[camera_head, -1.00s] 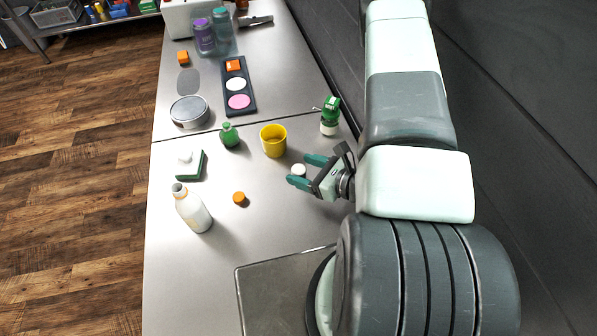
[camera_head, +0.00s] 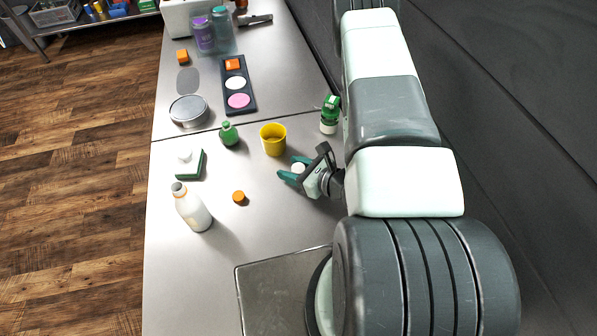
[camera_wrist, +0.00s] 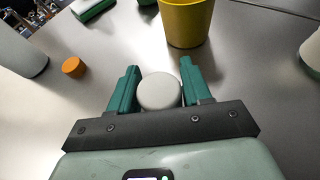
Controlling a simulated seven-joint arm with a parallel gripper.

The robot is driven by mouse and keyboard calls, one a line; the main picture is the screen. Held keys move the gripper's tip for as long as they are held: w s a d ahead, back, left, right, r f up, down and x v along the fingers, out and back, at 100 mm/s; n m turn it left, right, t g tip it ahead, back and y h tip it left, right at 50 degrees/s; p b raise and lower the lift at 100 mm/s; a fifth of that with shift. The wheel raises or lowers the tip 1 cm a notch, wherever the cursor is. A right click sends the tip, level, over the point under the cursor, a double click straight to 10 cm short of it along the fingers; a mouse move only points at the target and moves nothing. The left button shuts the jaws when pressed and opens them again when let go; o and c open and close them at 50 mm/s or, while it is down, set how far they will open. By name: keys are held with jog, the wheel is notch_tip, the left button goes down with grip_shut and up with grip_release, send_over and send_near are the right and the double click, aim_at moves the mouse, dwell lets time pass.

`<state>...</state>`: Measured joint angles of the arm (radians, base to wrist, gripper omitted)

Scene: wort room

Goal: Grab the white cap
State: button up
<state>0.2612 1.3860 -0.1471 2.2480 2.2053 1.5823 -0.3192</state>
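The white cap (camera_wrist: 159,91) sits between the two teal fingers of my gripper (camera_wrist: 160,72) in the wrist view, close to the palm, with a finger against each side. In the head view the white cap (camera_head: 298,168) shows between the fingers of my gripper (camera_head: 294,167), low over the counter, just right of and in front of the yellow cup. The fingers appear shut on the cap. Its underside is hidden, so I cannot tell whether it still rests on the counter.
A yellow cup (camera_head: 273,140) stands just beyond the fingers. A green-and-white bottle (camera_head: 329,115) is behind my gripper, near the wall. An orange cap (camera_head: 239,198), a white bottle (camera_head: 192,207), a green bottle (camera_head: 229,134) and a sponge (camera_head: 190,165) are to the left. The front counter between is clear.

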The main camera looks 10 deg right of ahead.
jog(key=c, duration=0.6)
jog(key=shift+r, duration=0.1)
